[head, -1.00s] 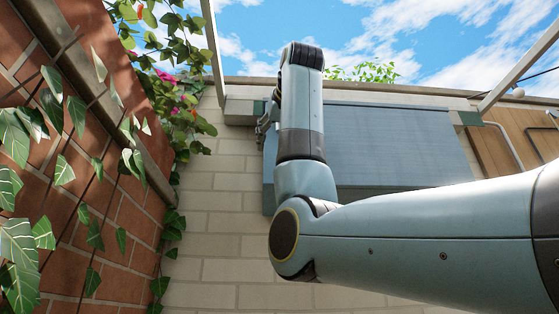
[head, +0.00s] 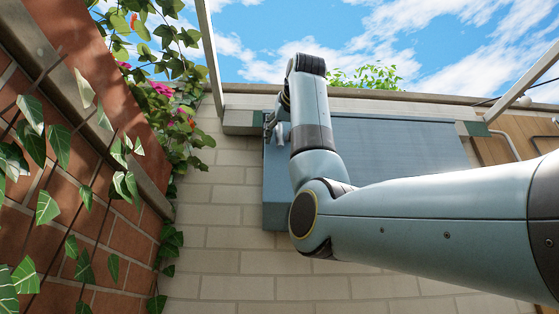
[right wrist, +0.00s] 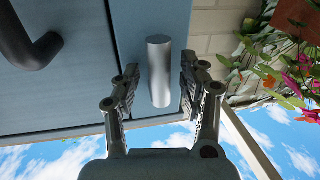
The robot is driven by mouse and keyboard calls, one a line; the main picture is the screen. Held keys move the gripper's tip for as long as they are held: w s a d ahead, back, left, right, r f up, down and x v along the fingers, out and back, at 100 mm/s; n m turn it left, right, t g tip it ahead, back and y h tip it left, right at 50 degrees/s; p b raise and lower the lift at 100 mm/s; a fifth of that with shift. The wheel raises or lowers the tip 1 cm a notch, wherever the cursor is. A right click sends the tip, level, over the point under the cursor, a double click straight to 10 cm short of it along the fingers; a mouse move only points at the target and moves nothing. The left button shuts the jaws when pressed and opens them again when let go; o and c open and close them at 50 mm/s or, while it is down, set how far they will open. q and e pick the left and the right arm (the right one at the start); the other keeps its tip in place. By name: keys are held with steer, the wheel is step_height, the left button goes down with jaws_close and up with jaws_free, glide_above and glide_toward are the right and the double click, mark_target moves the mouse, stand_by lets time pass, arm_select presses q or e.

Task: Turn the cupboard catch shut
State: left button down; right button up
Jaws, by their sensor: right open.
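The blue-grey cupboard (head: 400,145) hangs on the pale brick wall. Its catch, a silver bar (right wrist: 160,70), stands lengthwise on the blue strip beside the door seam in the right wrist view, not across the seam. It also shows as a small pale piece in the head view (head: 281,135). My right gripper (right wrist: 159,78) is open, with one finger on each side of the bar; I cannot tell whether either touches it. In the head view the right gripper (head: 271,124) is small and partly hidden by my own arm. My left gripper is not in view.
A dark curved handle (right wrist: 35,45) sits on the door (right wrist: 60,95) across the seam. Leafy vines (head: 60,140) cover the red brick wall at the left. A wooden panel (head: 500,150) is to the right. Bare wall (head: 235,190) lies left of the cupboard.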

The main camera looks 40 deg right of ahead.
steer(key=shift+w, duration=0.2)
jaws_close()
stand_by(0.4)
